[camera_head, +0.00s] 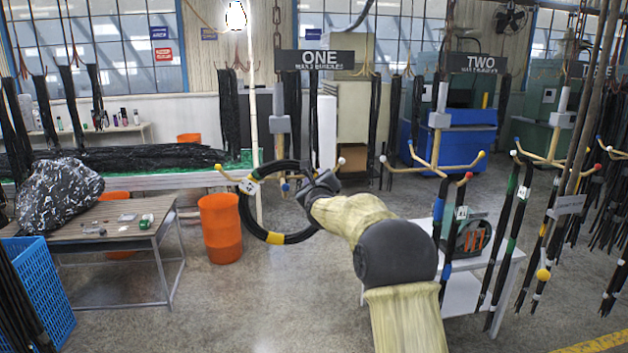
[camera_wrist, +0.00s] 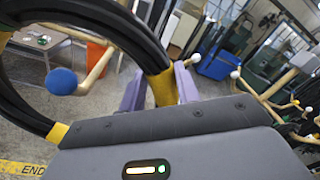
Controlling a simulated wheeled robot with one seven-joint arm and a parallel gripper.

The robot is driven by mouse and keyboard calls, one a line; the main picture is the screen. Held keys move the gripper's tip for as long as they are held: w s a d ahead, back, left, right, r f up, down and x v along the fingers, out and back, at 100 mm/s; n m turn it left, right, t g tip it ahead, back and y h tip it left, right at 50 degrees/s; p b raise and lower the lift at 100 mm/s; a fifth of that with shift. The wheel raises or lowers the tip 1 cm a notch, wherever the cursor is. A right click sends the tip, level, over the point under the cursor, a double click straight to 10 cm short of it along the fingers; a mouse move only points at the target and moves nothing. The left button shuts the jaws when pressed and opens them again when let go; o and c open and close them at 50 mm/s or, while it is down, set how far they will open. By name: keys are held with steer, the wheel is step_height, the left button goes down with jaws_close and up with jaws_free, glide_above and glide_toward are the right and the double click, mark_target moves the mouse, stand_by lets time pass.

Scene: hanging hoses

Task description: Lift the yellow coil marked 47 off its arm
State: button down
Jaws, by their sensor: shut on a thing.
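My gripper (camera_head: 318,184) is at the ring's right side. In the wrist view its purple fingers (camera_wrist: 160,84) are shut on the coil (camera_wrist: 125,32) at a yellow band. A blue-tipped peg (camera_wrist: 61,82) shows near the ring there. I cannot tell whether the coil bears on the rack arm.
An orange bin (camera_head: 221,228) stands behind the coil, left. A slatted table (camera_head: 110,222) and blue crate (camera_head: 42,285) are at the left. Another rack with colour-tipped pegs (camera_head: 435,168) and hanging hoses is at the right, beside a white bench (camera_head: 462,292). Signs ONE (camera_head: 315,60) and TWO (camera_head: 474,63) hang above.

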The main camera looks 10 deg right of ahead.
steer(key=s+b, duration=1.1)
steer(key=s, duration=0.8)
steer(key=shift+s+r, duration=0.15)
steer(key=shift+s, duration=0.1)
stand_by(1.3)
steer(key=shift+a, duration=0.15)
